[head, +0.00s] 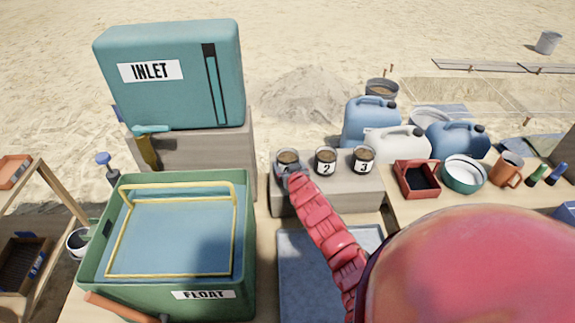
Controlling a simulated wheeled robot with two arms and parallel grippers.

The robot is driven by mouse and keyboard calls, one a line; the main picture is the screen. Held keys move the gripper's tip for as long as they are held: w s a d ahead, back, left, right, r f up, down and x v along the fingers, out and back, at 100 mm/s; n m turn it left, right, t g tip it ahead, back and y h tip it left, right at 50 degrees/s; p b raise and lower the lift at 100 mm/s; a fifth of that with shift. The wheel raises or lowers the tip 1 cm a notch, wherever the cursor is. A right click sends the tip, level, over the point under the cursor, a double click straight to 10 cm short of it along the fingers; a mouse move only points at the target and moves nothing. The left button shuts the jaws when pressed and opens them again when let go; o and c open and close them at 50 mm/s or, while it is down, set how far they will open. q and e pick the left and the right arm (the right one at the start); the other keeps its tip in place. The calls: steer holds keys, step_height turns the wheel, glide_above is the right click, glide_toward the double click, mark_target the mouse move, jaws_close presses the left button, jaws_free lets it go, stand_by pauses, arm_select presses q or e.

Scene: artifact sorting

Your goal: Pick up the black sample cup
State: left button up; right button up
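Three small sample cups with brown contents stand in a row on a grey block (345,194). The middle cup (326,160) is marked 2 and the right cup (363,159) is marked 3. The left cup (287,157) has its lower front covered by my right gripper (288,174), so any mark on it is hidden. No cup looks clearly all black. My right gripper is at the left cup, at the end of the red arm. Its fingers are too small to tell whether they are open, shut or touching the cup. My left gripper is not in view.
A green FLOAT tank (245,255) stands at front left, with a teal INLET box (170,90) behind it. Blue and white jugs (397,143) stand behind the cups at right. A red tray (417,180), bowl (463,173) and orange mug (509,168) line the right table.

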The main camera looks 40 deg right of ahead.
steer(key=c, duration=1.2)
steer(key=shift+r, duration=0.1)
